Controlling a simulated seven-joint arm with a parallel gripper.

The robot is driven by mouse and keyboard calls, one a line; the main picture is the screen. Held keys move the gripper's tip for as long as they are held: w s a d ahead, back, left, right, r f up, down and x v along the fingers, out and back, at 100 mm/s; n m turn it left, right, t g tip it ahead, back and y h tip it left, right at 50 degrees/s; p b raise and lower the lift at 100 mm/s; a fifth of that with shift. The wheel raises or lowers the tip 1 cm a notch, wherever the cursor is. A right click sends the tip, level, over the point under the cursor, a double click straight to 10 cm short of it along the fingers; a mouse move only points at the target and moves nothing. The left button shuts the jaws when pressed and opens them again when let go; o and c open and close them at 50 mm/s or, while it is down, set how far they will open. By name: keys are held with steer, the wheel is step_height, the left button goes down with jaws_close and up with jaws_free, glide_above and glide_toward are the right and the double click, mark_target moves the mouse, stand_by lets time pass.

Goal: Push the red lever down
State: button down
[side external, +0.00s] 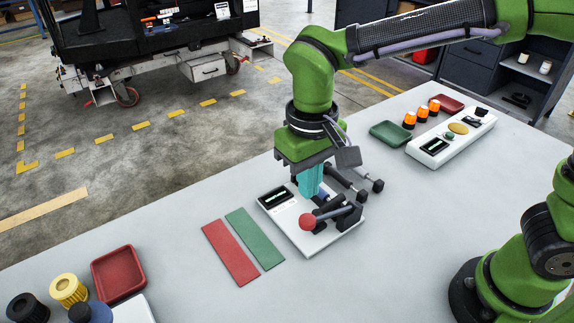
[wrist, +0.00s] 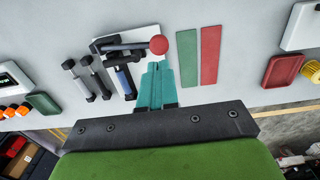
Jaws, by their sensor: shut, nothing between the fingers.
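The red lever shows as a red ball knob (side external: 308,222) on a grey rod, mounted on a white panel (side external: 332,238) with a small dark display. In the side external view the rod runs from the knob up and right to a black bracket. In the wrist view the red knob (wrist: 159,45) sits just beyond the fingertips. My gripper (side external: 309,192) has teal fingers that are shut with nothing between them, pointing down above the panel, behind the knob. The fingers (wrist: 157,68) also show in the wrist view. Whether they touch the lever I cannot tell.
Other dark levers (wrist: 92,77) stand beside the red one. A red strip (side external: 231,252) and a green strip (side external: 255,239) lie left of the panel.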

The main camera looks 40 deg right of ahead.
mark_target(303, 220)
step_height(303, 220, down, 6)
steer(key=shift+f, duration=0.1)
stand_by(0.5)
steer(key=shift+a+f+h, duration=0.45)
steer(key=shift+f+h, duration=0.15)
steer(key=shift+f, duration=0.1)
steer(key=shift+a+f+h, duration=0.25)
steer(key=shift+f+h, duration=0.3)
steer(key=shift+f, duration=0.4)
steer(key=shift+a+f+h, duration=0.3)
steer(key=shift+f+h, duration=0.3)
steer(key=shift+f, duration=0.4)
steer(key=shift+a+f+h, duration=0.25)
steer(key=shift+f+h, duration=0.3)
steer(key=shift+f, duration=0.6)
steer(key=shift+d, duration=0.1)
